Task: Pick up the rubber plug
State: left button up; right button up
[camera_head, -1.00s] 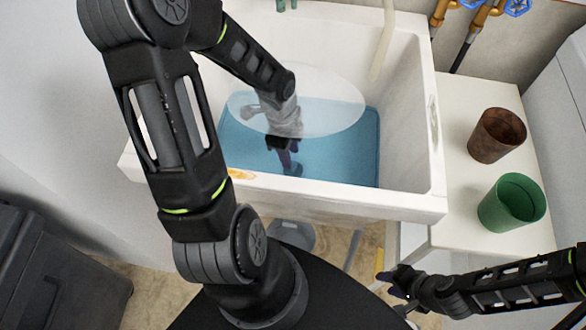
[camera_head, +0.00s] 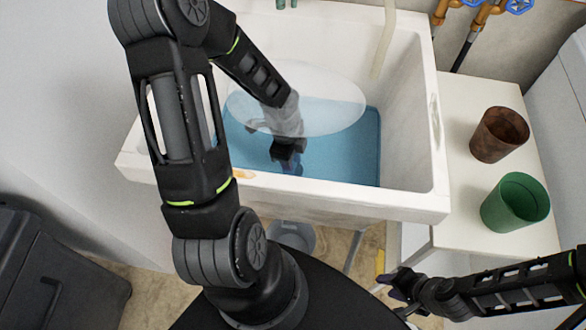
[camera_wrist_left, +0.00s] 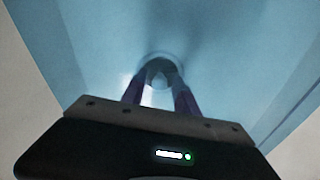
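The rubber plug (camera_wrist_left: 160,68) appears as a small round greyish thing on the blue sink floor in the left wrist view. It is blurred, and my arm and gripper hide it in the head view. My left gripper (camera_head: 288,168) reaches down into the sink and also shows in the left wrist view (camera_wrist_left: 160,92). Its two purple fingers are apart, with the plug just beyond or between their tips; I cannot tell if they touch it. My right gripper (camera_head: 393,285) is outside the sink at the lower right, away from the plug; its opening is unclear.
The white sink (camera_head: 330,198) has high walls around my left gripper. A translucent pale disc-like surface (camera_head: 335,105) lies across the sink's inside. A brown cup (camera_head: 499,136) and a green cup (camera_head: 515,204) stand on the white side table (camera_head: 455,180).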

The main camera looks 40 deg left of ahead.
pick_arm(q)
jog(key=shift+c, duration=0.3)
grip_shut()
dwell(0.3)
